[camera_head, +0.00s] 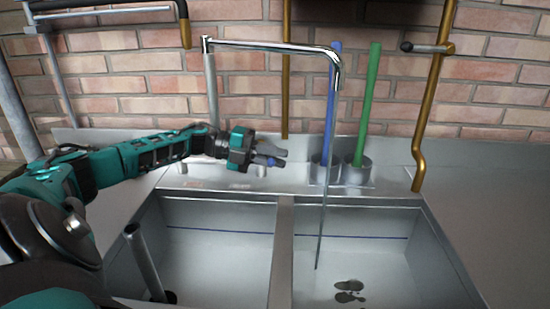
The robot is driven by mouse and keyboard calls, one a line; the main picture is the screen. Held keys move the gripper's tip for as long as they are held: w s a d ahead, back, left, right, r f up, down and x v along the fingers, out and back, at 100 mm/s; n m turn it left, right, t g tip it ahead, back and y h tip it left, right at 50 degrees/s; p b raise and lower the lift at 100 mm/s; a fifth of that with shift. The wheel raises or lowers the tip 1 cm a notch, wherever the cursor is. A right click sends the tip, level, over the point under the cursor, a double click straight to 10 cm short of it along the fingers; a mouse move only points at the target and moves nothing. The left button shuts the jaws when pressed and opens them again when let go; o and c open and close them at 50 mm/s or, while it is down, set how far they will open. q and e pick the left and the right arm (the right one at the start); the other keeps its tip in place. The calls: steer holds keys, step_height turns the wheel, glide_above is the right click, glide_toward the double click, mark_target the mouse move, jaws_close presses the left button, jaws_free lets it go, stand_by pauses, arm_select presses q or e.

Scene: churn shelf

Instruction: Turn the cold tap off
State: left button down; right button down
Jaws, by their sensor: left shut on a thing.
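The chrome tap spout (275,46) arches from a post at the left and ends over the right basin. A thin stream of water (322,215) falls from near its end into the right basin (375,255). My left gripper (275,157) is behind the left basin, at the back ledge of the sink. It is shut on a small blue-marked part (264,160), which looks like the cold tap handle. The fingers hide most of it, so its angle cannot be told. My right gripper is not in view.
A blue pole (331,105) and a green pole (368,100) stand in metal cups right of my gripper. A grey standpipe (144,260) leans in the left basin (220,250). Brass pipes (430,100) run down the brick wall. The right counter (490,200) is clear.

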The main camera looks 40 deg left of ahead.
arm_select(q)
steer(key=c, duration=1.2)
jaws_free()
steer(key=shift+o, duration=0.2)
